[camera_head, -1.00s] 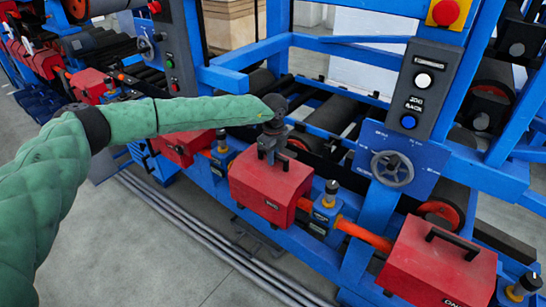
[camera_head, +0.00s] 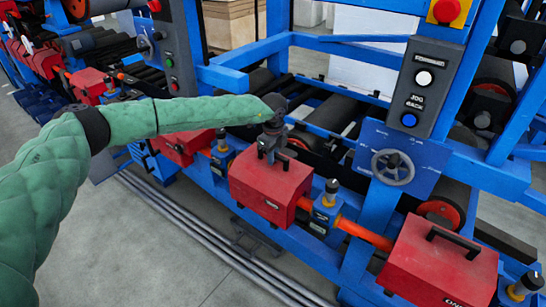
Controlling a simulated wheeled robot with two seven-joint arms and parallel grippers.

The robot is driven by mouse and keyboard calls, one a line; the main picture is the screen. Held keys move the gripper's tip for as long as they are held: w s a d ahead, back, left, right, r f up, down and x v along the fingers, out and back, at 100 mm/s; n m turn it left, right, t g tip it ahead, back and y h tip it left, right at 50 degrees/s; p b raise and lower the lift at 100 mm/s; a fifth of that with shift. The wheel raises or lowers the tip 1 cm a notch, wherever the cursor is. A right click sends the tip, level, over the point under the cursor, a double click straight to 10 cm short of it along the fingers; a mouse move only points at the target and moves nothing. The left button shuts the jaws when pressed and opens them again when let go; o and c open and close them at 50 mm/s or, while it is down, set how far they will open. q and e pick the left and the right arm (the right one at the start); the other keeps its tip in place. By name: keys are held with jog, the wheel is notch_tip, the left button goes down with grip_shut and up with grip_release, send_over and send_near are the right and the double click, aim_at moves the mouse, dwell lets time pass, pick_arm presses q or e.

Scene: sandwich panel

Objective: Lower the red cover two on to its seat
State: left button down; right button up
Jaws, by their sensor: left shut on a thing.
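Red cover two (camera_head: 262,193) is a red box with a small pale label on its front, in the middle of the head view. My left gripper (camera_head: 271,152) comes down over its top and is shut on its handle, which is mostly hidden by the gripper. The cover looks about level, in line with the orange shaft on its right. Its underside and seat are hidden, so I cannot tell whether it touches the seat. My right gripper is not in view.
Another red cover (camera_head: 442,262) with a black handle sits at the lower right. A blue bearing block (camera_head: 325,212) and an orange shaft (camera_head: 363,234) lie between the covers. A handwheel (camera_head: 393,167) juts out above. Open grey floor lies in front.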

pick_arm(q)
jog(key=shift+s+f, duration=0.1)
jog(key=shift+f, duration=0.1)
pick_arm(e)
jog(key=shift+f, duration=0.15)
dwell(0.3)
pick_arm(q)
jog(key=c, duration=1.3)
grip_release()
jog(key=shift+r+b, duration=0.4)
jog(key=shift+b, duration=0.05)
notch_tip(320, 180, up, 6)
jog(key=shift+f+b, duration=0.1)
jog(key=shift+b, duration=0.95)
jog(key=shift+r, duration=0.6)
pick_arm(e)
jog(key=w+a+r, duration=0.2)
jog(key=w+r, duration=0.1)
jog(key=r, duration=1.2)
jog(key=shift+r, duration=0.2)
